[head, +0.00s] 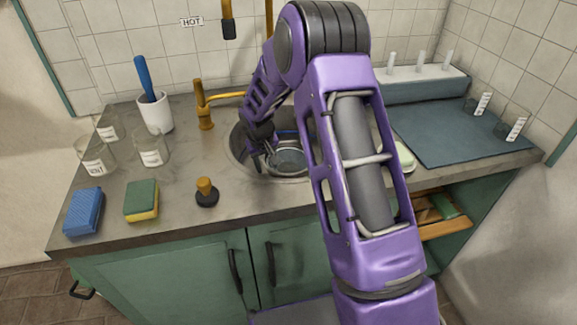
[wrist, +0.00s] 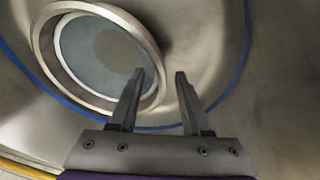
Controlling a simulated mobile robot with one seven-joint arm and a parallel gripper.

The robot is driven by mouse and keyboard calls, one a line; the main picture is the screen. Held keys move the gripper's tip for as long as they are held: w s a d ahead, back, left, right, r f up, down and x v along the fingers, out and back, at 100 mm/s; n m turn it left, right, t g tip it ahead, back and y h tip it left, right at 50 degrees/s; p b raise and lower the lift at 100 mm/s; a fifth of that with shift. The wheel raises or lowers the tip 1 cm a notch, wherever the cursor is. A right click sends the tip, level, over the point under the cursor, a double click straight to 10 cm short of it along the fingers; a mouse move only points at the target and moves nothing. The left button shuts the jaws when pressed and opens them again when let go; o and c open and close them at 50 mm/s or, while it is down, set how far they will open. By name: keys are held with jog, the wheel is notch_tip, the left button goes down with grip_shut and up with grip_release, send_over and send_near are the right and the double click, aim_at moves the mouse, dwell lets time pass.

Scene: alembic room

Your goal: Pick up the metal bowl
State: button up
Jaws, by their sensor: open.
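The metal bowl (head: 290,170) sits in the round sink basin (head: 234,152) in the head view, partly hidden by my arm. In the wrist view its thick rim (wrist: 47,55) and grey inside (wrist: 95,55) show at the upper left. My gripper (wrist: 160,74) is open with nothing held between its fingers. In the wrist view the left finger overlaps the bowl's inside, and the right finger is outside the rim. The near right part of the rim shows between them. I cannot tell how far the fingertips are above the rim. In the head view my gripper (head: 268,150) is over the basin.
A brass faucet (head: 205,110) stands left of the sink. A black stamp-like object with a wooden knob (head: 206,190), sponges (head: 141,200) and glass beakers (head: 97,160) stand farther left. A dark mat (head: 460,130) lies right. A blue line (wrist: 235,85) rings the basin.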

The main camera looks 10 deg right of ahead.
grip_shut()
dwell(1.4)
